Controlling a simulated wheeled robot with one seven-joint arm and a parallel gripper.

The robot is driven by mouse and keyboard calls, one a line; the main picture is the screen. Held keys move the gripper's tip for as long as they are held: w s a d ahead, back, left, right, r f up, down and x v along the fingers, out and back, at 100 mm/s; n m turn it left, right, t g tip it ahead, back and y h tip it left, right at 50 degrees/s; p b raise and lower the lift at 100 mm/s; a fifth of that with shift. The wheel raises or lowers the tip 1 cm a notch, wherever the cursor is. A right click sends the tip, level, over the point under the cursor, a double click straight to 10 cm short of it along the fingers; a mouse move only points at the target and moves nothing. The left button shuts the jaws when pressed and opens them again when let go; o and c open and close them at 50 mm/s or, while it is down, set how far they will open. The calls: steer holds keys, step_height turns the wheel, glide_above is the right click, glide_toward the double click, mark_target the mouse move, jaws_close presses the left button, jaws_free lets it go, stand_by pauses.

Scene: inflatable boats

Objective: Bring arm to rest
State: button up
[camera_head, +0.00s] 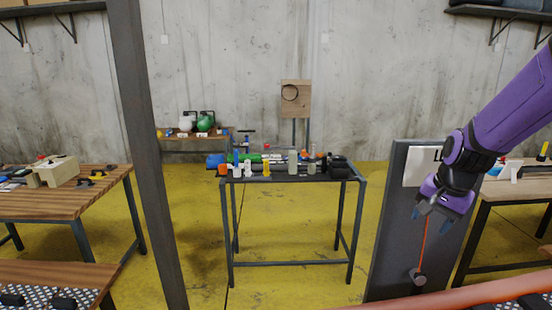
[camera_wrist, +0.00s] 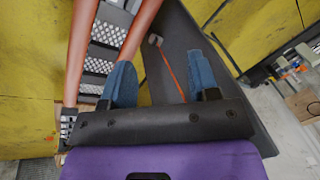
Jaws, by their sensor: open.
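My purple arm comes in from the right in the head view, with my gripper (camera_head: 433,215) pointing down in front of a dark grey upright panel (camera_head: 390,250). An orange cord (camera_head: 422,250) runs down the panel below the gripper to a small dark knob (camera_head: 417,277). The cord also shows in the wrist view (camera_wrist: 172,72), beyond the fingers. I cannot tell whether the gripper touches the cord.
A metal-framed table (camera_head: 290,178) with bottles and tools stands in the middle. Another table (camera_head: 520,190) is at right. A reddish tube (camera_head: 470,296) crosses the lower right. Yellow floor (camera_head: 190,225) is open between.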

steer(key=s+a+r+n+t, duration=0.1)
steer(key=s+a+r+n, duration=0.1)
steer(key=s+r+n, duration=0.2)
steer(key=s+a+r+n+t, duration=0.1)
steer(key=s+r+n, duration=0.4)
steer(key=s+r, duration=0.5)
steer(key=s+a, duration=0.1)
steer(key=s, duration=0.7)
steer(key=shift+a+t+h, duration=0.2)
steer(key=shift+t+h, duration=0.1)
steer(key=shift+h, duration=0.1)
steer(key=shift+c, duration=0.4)
